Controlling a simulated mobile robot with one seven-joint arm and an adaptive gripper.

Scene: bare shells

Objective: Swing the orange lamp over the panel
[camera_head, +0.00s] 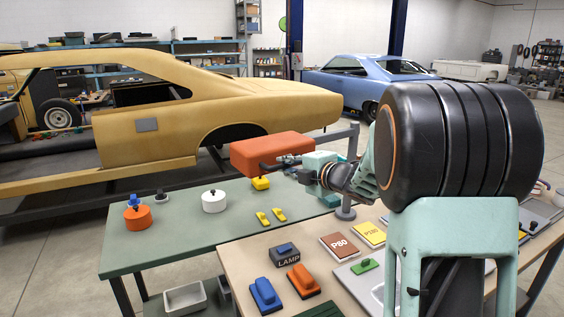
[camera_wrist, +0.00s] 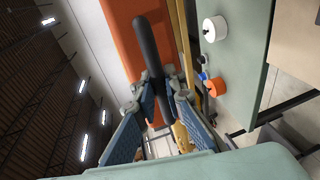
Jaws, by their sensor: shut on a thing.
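The orange lamp (camera_head: 272,151) is a long box held in the air above the green table's far edge, in front of the yellow car shell. In the wrist view the lamp (camera_wrist: 128,32) fills the top middle, with a black bar handle (camera_wrist: 148,42) across it. My gripper (camera_head: 287,161) is at the lamp's right end, shut on the handle; in the wrist view my gripper's fingers (camera_wrist: 160,92) close around the bar. The yellow shell's side panel (camera_head: 240,105) lies behind the lamp, with a grey patch (camera_head: 147,125) farther left. The lamp's underside is hidden.
The green table (camera_head: 170,235) holds an orange pot (camera_head: 138,218), a white pot (camera_head: 214,202) and small yellow pieces. A wooden bench (camera_head: 240,256) in front carries sanding blocks and paper packs. A grey post (camera_head: 345,205) stands near my arm. A blue car (camera_head: 345,85) is behind.

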